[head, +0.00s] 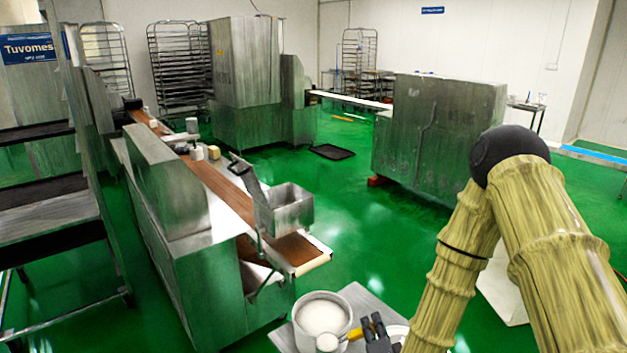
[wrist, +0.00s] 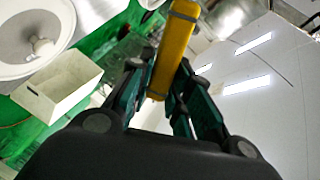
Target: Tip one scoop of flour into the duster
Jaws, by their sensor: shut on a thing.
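My gripper (head: 376,332) is shut on the yellow handle of the scoop (head: 355,334), low in the head view. White flour fills the tub. The cup's top looks white, but I cannot tell how full it is. The duster appears to be the open metal hopper (head: 290,208) above the belt's near end.
The tub stands on a small grey table (head: 372,303). The conveyor machine (head: 190,230) stands to the left, its brown belt (head: 225,190) running under the hopper. A lever (head: 258,255) juts out beside it. Green floor (head: 390,240) is clear right of the hopper.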

